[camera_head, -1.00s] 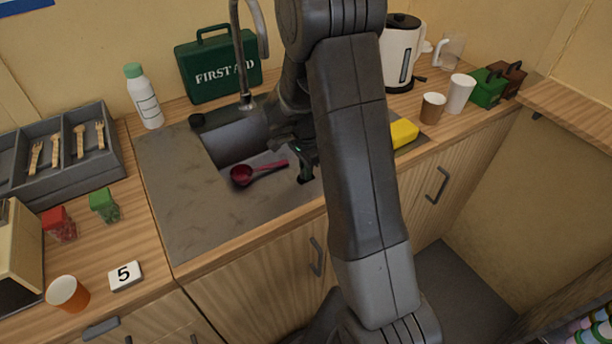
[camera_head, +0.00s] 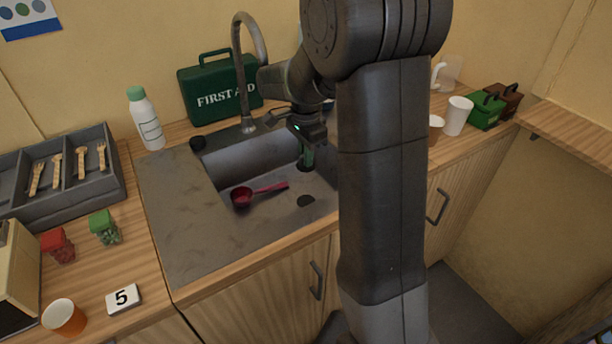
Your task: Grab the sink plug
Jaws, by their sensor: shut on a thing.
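My gripper (camera_head: 307,158) points down over the right part of the sink basin (camera_head: 240,165). Its jaws are shut on a small dark thing, which I take to be the sink plug (camera_head: 305,167); the fingers hide most of it. It is held above the basin floor, apart from it.
A red ladle (camera_head: 243,196) lies in the basin, left of the gripper. The curved tap (camera_head: 241,75) and green first aid case (camera_head: 220,92) stand behind. A white bottle (camera_head: 146,120) stands left.

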